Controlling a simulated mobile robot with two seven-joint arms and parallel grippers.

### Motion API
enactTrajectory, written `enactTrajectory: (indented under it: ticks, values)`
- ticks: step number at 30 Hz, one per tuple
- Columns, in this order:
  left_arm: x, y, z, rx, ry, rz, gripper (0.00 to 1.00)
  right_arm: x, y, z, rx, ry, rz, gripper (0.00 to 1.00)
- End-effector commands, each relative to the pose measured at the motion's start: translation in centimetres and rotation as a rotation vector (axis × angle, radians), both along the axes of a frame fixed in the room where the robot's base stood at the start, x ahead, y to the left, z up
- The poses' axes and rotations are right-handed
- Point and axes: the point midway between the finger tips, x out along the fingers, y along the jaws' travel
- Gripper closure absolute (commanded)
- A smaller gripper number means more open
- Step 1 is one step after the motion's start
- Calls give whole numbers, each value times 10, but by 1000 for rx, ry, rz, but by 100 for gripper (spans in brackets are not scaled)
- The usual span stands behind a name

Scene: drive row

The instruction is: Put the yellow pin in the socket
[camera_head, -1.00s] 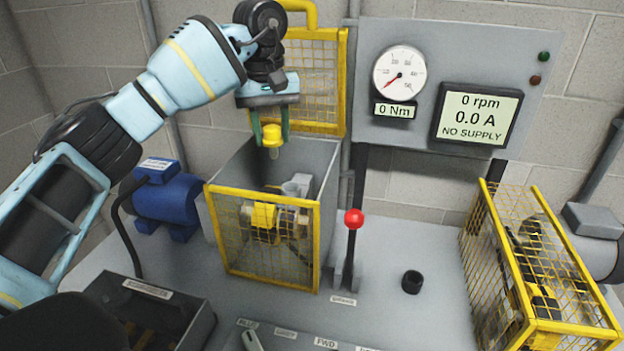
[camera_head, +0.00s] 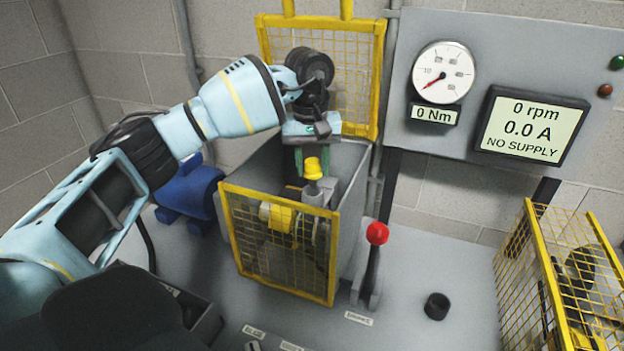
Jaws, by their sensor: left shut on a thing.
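The yellow pin (camera_head: 314,169) has a yellow head and a short grey shank pointing down. My left gripper (camera_head: 312,160) is shut on its head, with the green fingertips at its sides. The pin is upright inside the top of the guarded box. Its shank is right over a grey block (camera_head: 321,198) in the box; I cannot tell whether the tip is in a hole there. A small black open cup (camera_head: 437,306) stands on the bench to the right and looks empty. My right gripper is not in view.
The box has a yellow mesh front (camera_head: 277,252) and a raised yellow mesh lid (camera_head: 345,75) behind my gripper. A red-knobbed lever (camera_head: 377,234) stands close to its right. A blue motor (camera_head: 190,190) is at left, another mesh guard (camera_head: 560,275) at right.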

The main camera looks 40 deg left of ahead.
Motion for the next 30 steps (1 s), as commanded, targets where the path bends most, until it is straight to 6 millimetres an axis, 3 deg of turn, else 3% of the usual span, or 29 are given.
enactTrajectory:
  ticks: [7, 15, 26, 27, 30]
  values:
    - [0, 0, -6, 1, -1, 0, 89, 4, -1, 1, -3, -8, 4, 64]
    - [0, 0, -37, 0, 0, 0, 89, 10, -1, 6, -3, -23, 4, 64]
    - [0, 0, -42, 0, 0, -1, 89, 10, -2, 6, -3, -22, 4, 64]
    - [0, 0, -42, 0, 0, -1, 61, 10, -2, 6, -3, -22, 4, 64]
    - [0, 0, -41, 1, -1, 0, 47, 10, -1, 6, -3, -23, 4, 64]
